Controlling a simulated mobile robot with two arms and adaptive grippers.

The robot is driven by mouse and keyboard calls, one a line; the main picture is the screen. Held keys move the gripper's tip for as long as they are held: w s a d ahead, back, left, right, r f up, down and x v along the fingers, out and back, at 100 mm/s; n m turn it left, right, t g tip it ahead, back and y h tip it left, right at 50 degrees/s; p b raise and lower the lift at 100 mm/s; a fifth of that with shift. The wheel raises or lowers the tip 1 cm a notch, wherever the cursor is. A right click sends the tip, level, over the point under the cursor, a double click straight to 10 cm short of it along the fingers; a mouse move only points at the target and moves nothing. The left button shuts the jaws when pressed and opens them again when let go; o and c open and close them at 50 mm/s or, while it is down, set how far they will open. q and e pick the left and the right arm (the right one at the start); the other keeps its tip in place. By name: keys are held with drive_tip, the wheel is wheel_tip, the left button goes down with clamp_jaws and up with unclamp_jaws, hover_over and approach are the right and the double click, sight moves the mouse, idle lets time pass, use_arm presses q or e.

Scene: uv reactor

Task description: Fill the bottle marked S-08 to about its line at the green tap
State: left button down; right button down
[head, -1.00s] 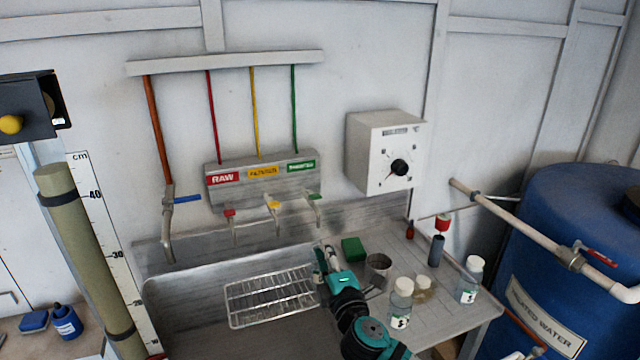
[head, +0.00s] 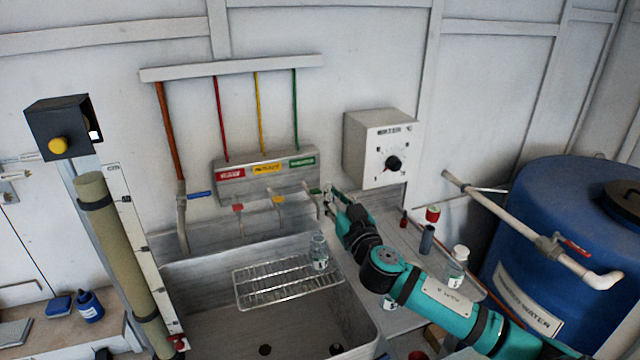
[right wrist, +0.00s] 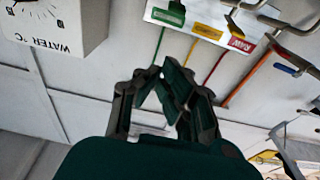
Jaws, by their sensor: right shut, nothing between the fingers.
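A small clear bottle (head: 319,252) stands upright on the wire rack (head: 262,287) over the sink, below the green tap (head: 315,198). Its label is too small to read, and I see no cap on it. My right gripper (head: 328,192) is shut and empty, up beside the green tap's lever; whether it touches the lever is unclear. In the right wrist view the closed fingers (right wrist: 160,72) are in front of the wall, with the green label (right wrist: 166,14) beyond them. No water stream can be made out. My left gripper is out of view.
The yellow tap (head: 278,200) and red tap (head: 238,208) are to the left. A white-capped bottle (head: 456,274) and a grey cylinder (head: 427,238) stand on the drainboard; another bottle (head: 388,302) is mostly behind my arm. The heater box (head: 380,148) is on the wall.

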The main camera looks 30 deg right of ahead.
idle(0.3)
drive_tip(key=r+p, duration=0.2)
drive_tip(key=p, duration=0.2)
hover_over(316, 191)
drive_tip(key=s, duration=0.1)
wheel_tip(316, 191, down, 4)
drive_tip(key=shift+s+d+r, duration=0.1)
drive_tip(key=shift+s+r, duration=0.05)
drive_tip(key=shift+r, duration=0.1)
drive_tip(key=shift+s+f, duration=0.2)
drive_tip(key=shift+f, duration=0.35)
drive_tip(key=shift+f, duration=0.1)
